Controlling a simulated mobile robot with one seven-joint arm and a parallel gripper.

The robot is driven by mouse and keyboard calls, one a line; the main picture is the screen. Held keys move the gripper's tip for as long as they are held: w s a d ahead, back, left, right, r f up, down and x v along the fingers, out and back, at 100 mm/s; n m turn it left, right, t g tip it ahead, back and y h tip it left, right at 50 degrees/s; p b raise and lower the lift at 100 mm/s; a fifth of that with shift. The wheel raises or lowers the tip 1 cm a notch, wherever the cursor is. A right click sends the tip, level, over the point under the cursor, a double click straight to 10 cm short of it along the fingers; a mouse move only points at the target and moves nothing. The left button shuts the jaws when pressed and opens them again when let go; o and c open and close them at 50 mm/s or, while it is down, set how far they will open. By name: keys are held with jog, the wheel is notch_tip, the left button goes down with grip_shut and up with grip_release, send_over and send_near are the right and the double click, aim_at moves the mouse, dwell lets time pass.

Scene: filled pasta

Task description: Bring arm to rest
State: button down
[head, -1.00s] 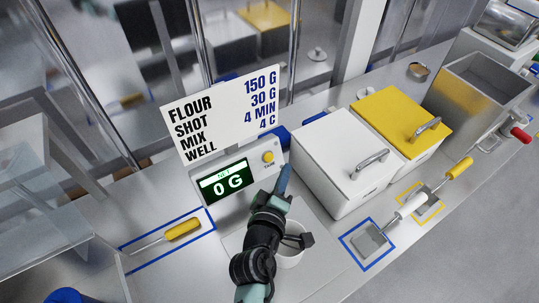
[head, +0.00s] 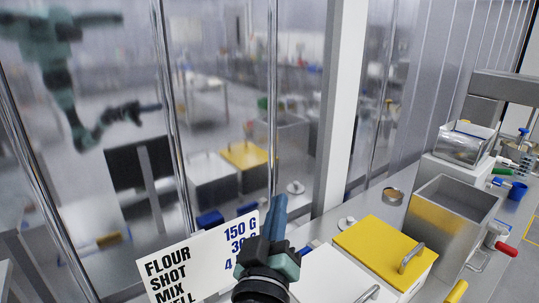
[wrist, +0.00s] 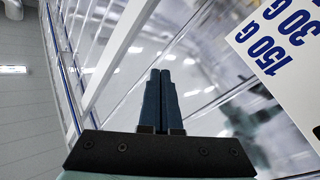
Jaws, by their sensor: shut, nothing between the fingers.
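My gripper (head: 272,218) is raised in front of the glass and points upward, its blue fingers together and empty. In the head view it covers part of the white recipe sign (head: 185,265). In the wrist view the closed fingers (wrist: 160,85) point toward the glass and metal posts, and a corner of the sign (wrist: 285,45) shows at the upper right. The scale with its display and button is out of the head view now.
A white-lidded bin (head: 335,278) and a yellow-lidded bin (head: 385,250) stand right of my gripper. Glass panels with metal posts (head: 273,100) rise close behind the sign.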

jog(key=s+r+m+t+y, duration=0.1)
jog(key=s+r, duration=0.4)
jog(key=r, duration=0.5)
jog(key=s+a+r+m+t+y, duration=0.1)
jog(key=s+r+t, duration=0.3)
jog(key=r, duration=0.5)
jog(key=s+r+m+t+y, duration=0.1)
jog(key=s+r+m+t, duration=0.1)
jog(key=s+r, duration=0.5)
notch_tip(320, 180, up, 4)
jog(key=shift+s+a+f+m+t, duration=0.15)
jog(key=shift+s+m+t, duration=0.15)
jog(key=shift+t, duration=0.1)
jog(key=shift+w, duration=0.1)
